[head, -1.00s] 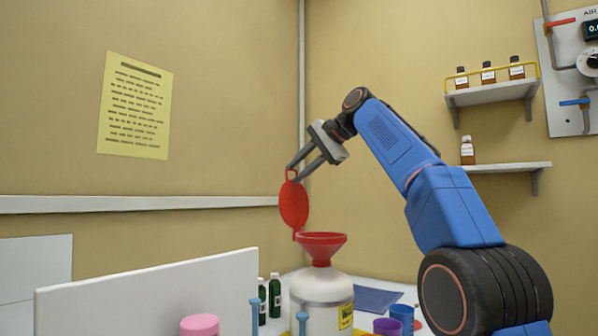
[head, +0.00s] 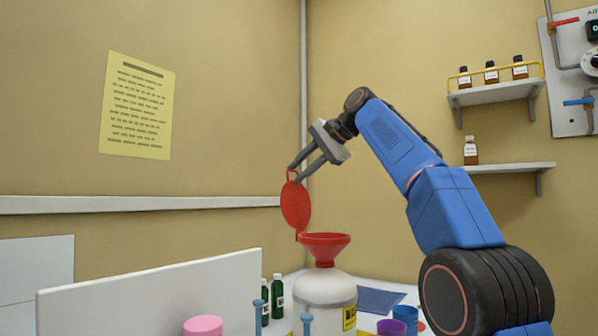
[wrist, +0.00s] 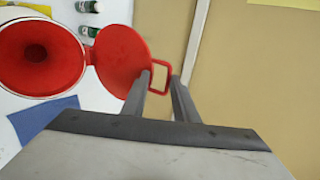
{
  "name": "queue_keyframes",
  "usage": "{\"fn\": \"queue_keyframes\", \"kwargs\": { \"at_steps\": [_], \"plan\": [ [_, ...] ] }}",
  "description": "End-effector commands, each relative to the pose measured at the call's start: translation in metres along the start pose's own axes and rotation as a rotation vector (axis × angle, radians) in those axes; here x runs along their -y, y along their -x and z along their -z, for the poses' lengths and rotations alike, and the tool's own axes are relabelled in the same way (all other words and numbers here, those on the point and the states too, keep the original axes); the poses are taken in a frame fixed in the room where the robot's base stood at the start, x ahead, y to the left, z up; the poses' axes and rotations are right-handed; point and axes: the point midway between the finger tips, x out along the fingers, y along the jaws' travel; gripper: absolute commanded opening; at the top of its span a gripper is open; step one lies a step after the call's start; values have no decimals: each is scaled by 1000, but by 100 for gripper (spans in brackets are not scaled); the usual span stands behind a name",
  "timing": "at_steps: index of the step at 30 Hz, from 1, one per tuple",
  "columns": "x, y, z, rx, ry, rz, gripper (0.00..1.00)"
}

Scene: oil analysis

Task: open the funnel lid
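The red funnel (head: 325,240) sits on top of a white container (head: 325,290); its open mouth shows in the wrist view (wrist: 38,55). The round red lid (head: 295,204) stands raised, close to upright, on its hinge at the funnel's left rim. It also shows in the wrist view (wrist: 120,58), swung clear of the mouth. My gripper (head: 294,174) is at the lid's upper edge, by the loop handle (wrist: 160,66). Its fingers (wrist: 161,78) are apart, one on each side of the handle's outer bar. Whether either finger touches the handle is unclear.
A white panel (head: 150,295) stands in front at the left. Green bottles (head: 277,290), a blue cup (head: 405,316) and a purple cup (head: 391,327) stand near the container. Shelves with brown bottles (head: 471,150) are on the right wall. Open space surrounds the raised lid.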

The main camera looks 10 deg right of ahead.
Motion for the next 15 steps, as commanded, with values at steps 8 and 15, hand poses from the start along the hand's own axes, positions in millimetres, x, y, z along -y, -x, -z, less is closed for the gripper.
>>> {"fn": "queue_keyframes", "kwargs": {
  "at_steps": [8, 15],
  "plan": [
    [1, 38, 1, -3, 0, 3, 25],
    [0, 65, 1, -2, 0, 2, 25]
  ]
}}
